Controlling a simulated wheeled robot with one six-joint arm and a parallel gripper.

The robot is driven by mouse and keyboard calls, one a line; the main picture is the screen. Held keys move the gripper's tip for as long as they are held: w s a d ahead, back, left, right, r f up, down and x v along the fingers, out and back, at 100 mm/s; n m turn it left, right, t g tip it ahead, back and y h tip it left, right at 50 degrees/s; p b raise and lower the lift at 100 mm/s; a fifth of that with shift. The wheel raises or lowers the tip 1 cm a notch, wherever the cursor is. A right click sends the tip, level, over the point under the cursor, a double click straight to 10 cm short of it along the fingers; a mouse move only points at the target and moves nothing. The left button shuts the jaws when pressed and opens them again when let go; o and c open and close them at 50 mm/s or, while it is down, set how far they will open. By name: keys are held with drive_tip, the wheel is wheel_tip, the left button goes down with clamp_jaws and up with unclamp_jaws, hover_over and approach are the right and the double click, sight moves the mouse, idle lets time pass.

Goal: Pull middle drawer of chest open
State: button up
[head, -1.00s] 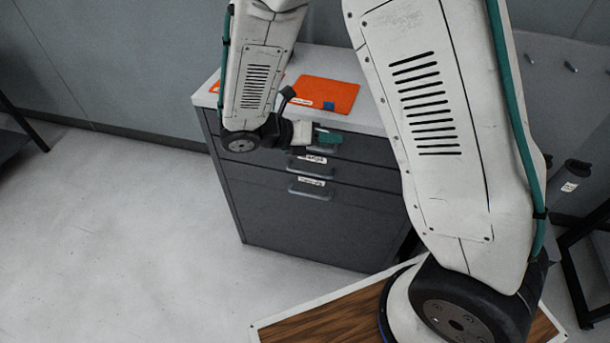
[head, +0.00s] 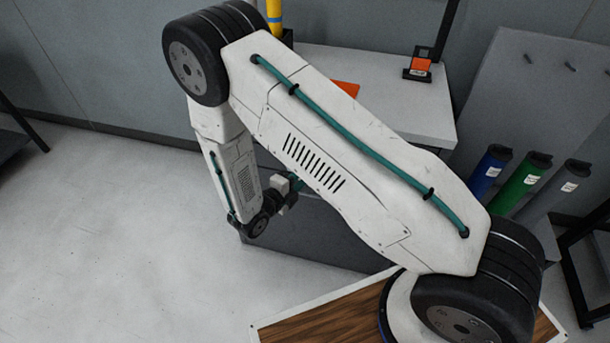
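The dark grey chest (head: 312,236) with a light top (head: 408,112) stands behind my arm. My arm crosses in front of it and hides most of its front, including the middle drawer and all the handles. My gripper (head: 294,188) is low in front of the chest, left of my large white arm link. Its fingertips are small and partly behind that link. I cannot tell whether they are open or shut, or whether they touch a handle. I cannot tell whether any drawer is out.
An orange sheet (head: 347,88), a yellow roll (head: 274,14) and a small black stand (head: 420,70) are on or by the chest top. Blue (head: 488,172), green (head: 520,185) and grey (head: 557,195) rolls stand at right. The floor (head: 110,220) at left is clear.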

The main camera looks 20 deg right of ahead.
drive_tip(key=shift+x, duration=1.35)
clamp_jaws()
drive_tip(key=shift+s, duration=0.1)
